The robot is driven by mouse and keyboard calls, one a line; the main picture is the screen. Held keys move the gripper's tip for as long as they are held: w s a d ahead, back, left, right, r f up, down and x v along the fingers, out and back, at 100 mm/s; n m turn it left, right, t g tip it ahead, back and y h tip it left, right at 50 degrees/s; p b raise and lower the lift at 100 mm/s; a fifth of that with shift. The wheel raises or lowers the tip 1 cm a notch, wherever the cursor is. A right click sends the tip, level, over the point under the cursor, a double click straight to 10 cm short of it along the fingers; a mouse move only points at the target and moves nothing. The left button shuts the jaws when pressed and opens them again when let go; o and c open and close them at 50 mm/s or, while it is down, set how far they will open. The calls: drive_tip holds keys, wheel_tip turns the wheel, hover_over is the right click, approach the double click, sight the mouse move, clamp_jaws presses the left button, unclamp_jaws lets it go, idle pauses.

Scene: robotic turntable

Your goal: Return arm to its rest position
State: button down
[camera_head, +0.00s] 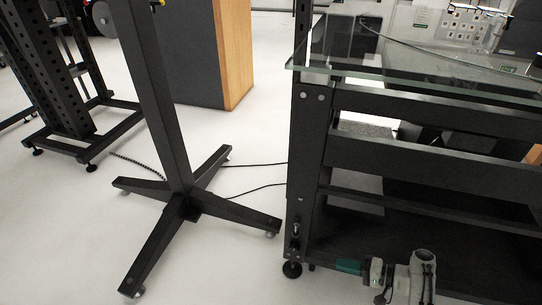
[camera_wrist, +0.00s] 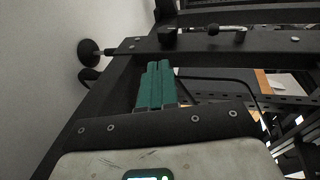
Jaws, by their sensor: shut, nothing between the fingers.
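My gripper (camera_head: 343,266) shows at the bottom right of the head view, with its green fingers pointing left. It is low, in front of the black frame of the glass-topped table (camera_head: 420,146). In the wrist view my gripper (camera_wrist: 158,66) has its two green fingers side by side and pressed together, with nothing between them. Dark beams of a frame (camera_wrist: 240,47) lie past the fingertips in that view. I cannot tell whether the fingers touch the frame. Part of my arm is cut off by the lower edge of the head view.
A black stand (camera_head: 182,200) with a cross-shaped wheeled base is left of the table. Thin cables (camera_head: 250,164) run across the floor between them. A black perforated rack (camera_head: 62,82) stands far left, and a grey and wooden cabinet (camera_head: 236,55) behind. White floor (camera_head: 225,260) is clear at front.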

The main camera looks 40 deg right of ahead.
drive_tip(key=shift+a, duration=0.1)
drive_tip(key=s+a+f+n+g, duration=0.2)
drive_tip(key=s+a+n+g, duration=0.55)
drive_tip(key=a+g, duration=0.2)
drive_tip(key=s+a+r+n+g+h, duration=0.1)
drive_tip(key=s+a+r+n+h, duration=0.1)
drive_tip(key=s+a+r+h, duration=0.3)
drive_tip(key=s+a+r+n+g+h, duration=0.2)
drive_tip(key=r, duration=0.6)
wheel_tip(320, 180, up, 38)
drive_tip(key=p, duration=3.7)
drive_tip(key=shift+f, duration=0.25)
drive_tip(key=shift+w+d, duration=0.1)
drive_tip(key=shift+d, duration=0.05)
